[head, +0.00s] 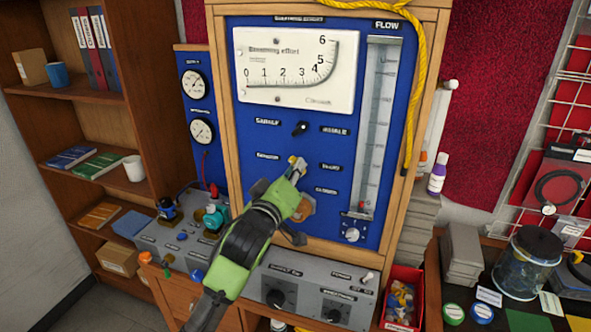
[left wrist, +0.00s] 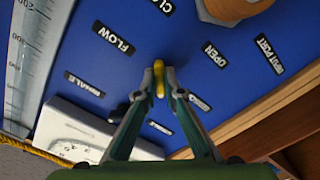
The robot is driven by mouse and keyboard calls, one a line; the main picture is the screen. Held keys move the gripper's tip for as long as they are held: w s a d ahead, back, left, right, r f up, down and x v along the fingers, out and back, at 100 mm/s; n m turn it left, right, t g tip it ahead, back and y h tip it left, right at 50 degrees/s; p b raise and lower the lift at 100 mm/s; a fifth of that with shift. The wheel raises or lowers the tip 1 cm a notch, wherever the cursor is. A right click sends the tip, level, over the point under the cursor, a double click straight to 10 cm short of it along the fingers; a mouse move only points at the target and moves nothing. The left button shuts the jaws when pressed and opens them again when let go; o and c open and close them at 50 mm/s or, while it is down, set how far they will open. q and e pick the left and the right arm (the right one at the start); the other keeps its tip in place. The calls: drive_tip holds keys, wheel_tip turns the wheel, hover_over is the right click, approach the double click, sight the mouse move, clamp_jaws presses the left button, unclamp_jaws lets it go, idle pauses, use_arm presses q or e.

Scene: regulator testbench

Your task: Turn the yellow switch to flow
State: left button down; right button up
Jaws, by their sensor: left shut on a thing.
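The yellow switch (head: 292,159) is on the blue panel (head: 255,205), below a black switch (head: 300,128). My left gripper (head: 297,168) reaches up to it from below and is shut on it. In the left wrist view, the fingertips of the gripper (left wrist: 159,86) pinch the yellow switch (left wrist: 159,70) from both sides. There, the FLOW label (left wrist: 113,38) is up and left of the switch, and the OPEN label (left wrist: 215,55) is to the right. Fingers partly hide two other labels. The switch's exact pointing is hard to tell. My right gripper is not in view.
A breathing effort gauge (head: 295,68) is above the switches, and a flow tube (head: 378,125) stands to the right. A yellow rope (head: 414,90) hangs at the panel's right edge. A grey control box (head: 318,292) sits below. A hexagonal brass fitting (head: 304,209) is beside the gripper.

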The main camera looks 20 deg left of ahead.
use_arm(q)
drive_tip(key=m+p, duration=0.3)
drive_tip(key=m, duration=1.4)
drive_tip(key=shift+a+m, duration=0.15)
drive_tip(key=shift+m, duration=0.15)
idle(0.4)
drive_tip(key=c, duration=2.1)
unclamp_jaws()
drive_tip(key=shift+c, duration=0.2)
